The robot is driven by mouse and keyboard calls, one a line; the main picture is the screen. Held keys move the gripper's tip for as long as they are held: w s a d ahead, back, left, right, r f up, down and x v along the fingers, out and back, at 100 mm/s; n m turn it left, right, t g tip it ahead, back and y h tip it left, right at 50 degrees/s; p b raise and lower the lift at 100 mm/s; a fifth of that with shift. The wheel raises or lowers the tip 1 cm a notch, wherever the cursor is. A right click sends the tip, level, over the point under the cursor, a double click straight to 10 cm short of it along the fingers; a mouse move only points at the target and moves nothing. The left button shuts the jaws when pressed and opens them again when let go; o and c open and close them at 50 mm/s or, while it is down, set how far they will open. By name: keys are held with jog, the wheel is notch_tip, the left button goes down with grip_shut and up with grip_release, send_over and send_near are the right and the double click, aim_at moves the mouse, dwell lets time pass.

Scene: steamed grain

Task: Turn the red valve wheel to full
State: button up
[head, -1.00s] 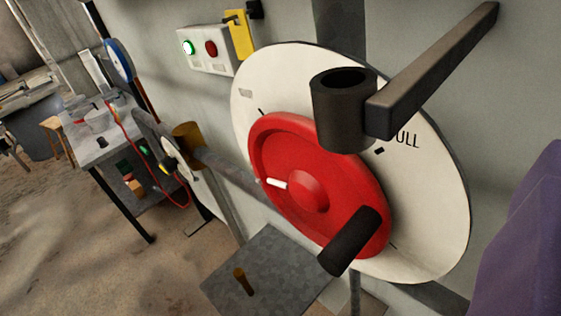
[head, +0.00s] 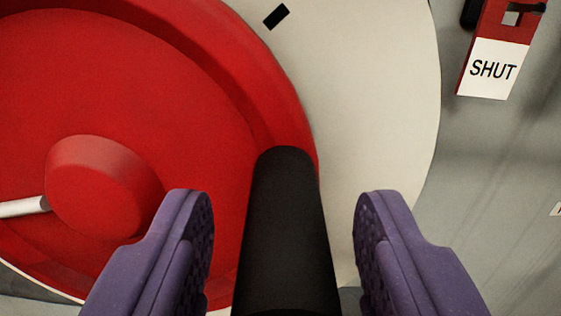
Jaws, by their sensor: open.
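The red valve wheel (head: 150,80) fills the left of the head view, with a raised red hub (head: 100,185) and a white pointer (head: 22,207) reaching left from it. A black handle (head: 288,235) stands out from the wheel's right rim toward the camera. My gripper (head: 285,215) is open, one purple finger on each side of the handle, with gaps between fingers and handle. The pale dial plate (head: 375,100) lies behind the wheel and bears a black mark (head: 277,16). The word seen on the plate earlier is out of view.
A red and white tag (head: 493,68) reading SHUT hangs on the grey wall (head: 490,190) at the upper right. A small black thing (head: 470,14) is beside it. The wall right of the plate is mostly bare.

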jog(key=shift+w, duration=0.8)
grip_shut()
jog(key=shift+r, duration=0.15)
